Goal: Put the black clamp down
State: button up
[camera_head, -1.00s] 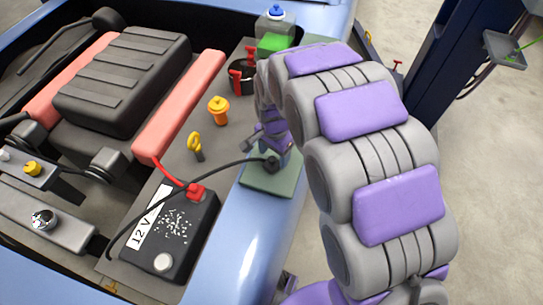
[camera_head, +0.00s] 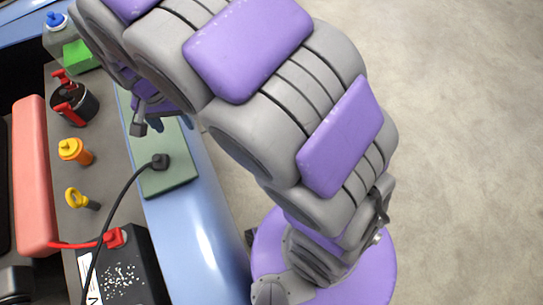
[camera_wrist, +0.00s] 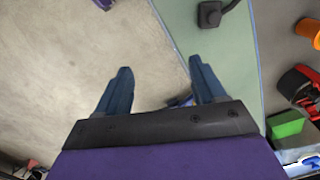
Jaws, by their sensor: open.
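The black clamp (camera_head: 160,161) lies on the green pad (camera_head: 178,172) on the blue fender, with its black cable running down to the left. In the wrist view the clamp (camera_wrist: 209,13) sits near the top, on the pad (camera_wrist: 225,60). My gripper (camera_wrist: 158,80) is open and empty, its two blue fingers apart, with the clamp outside them. In the head view my arm partly hides the gripper, which is above the clamp in the picture.
The battery (camera_head: 125,270) with a red clamp (camera_head: 115,237) is at lower left. A yellow dipstick handle (camera_head: 80,199), an orange cap (camera_head: 74,151), a black-and-red canister (camera_head: 70,100) and a green block (camera_head: 82,56) stand left of the pad. Bare floor (camera_head: 450,130) lies to the right.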

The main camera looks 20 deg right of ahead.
jog(key=s+d+r+n, duration=0.15)
jog(key=s+d, duration=0.25)
jog(key=d, duration=0.4)
jog(key=s+d+r+m, duration=0.1)
jog(key=s+d+r, duration=0.25)
jog(key=d, duration=0.35)
jog(key=s+d+n, duration=0.1)
jog(key=s+d, duration=0.3)
jog(key=s, duration=0.3)
jog(key=s+d+n+g, duration=0.1)
jog(key=s+d, duration=0.4)
jog(key=s, duration=0.3)
jog(key=shift+f, duration=0.15)
jog(key=shift+w, duration=0.1)
